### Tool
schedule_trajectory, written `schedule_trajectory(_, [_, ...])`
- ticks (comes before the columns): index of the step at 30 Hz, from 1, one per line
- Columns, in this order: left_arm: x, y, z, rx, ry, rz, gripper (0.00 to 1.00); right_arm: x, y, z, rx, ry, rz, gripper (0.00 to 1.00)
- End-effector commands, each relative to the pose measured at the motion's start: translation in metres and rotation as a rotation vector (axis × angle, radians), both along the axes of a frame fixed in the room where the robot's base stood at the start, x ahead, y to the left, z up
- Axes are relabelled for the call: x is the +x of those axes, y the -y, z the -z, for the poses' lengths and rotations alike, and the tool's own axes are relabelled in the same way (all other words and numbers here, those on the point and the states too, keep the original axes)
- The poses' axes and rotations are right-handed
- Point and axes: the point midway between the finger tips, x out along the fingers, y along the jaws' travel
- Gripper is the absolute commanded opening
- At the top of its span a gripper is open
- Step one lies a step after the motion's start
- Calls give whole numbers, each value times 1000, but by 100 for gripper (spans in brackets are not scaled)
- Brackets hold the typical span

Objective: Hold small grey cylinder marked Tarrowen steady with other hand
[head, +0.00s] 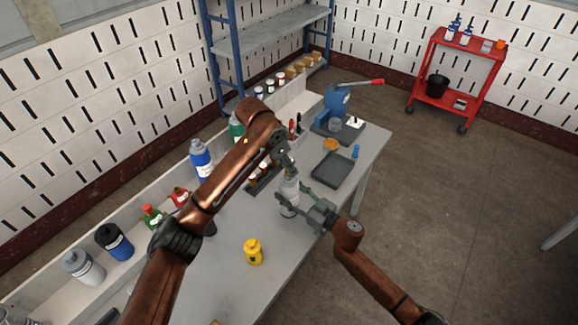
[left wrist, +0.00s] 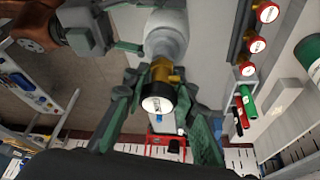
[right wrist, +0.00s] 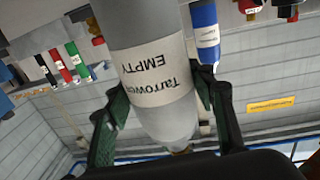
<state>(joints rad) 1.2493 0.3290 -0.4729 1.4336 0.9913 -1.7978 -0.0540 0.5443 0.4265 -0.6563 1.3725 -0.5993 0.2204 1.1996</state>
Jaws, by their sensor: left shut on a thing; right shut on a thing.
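The small grey cylinder (head: 290,187) stands roughly upright over the table in the head view. Its white label, reading "Tarrowen EMPTY" (right wrist: 152,72), shows in the right wrist view. My right gripper (head: 291,206) is shut around the cylinder's body from the right; its fingers lie on either side in the right wrist view (right wrist: 165,110). My left gripper (head: 287,172) is at the cylinder's top. In the left wrist view its fingers are shut on the brass valve (left wrist: 160,75), whose round end is white with a black rim. The cylinder's base is partly hidden by my right gripper.
A yellow bottle-shaped item (head: 253,252) stands on the table in front. A dark tray (head: 332,168) and a blue lever press (head: 337,105) are farther back. Several coloured cylinders, including a blue one (head: 200,158), line the left ledge.

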Motion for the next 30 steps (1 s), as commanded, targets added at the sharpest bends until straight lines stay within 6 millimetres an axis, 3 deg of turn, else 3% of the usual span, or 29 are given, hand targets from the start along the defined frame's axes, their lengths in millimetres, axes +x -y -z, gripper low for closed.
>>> schedule_trajectory(14, [0,0,0,1,0,-108,0,0,0,0,0,0,0,21])
schedule_trajectory(24, [0,0,0,1,0,-524,0,0,0,0,0,0,-1,21])
schedule_trajectory(30, [0,-1,0,1,0,-605,0,0,0,0,0,0,0,21])
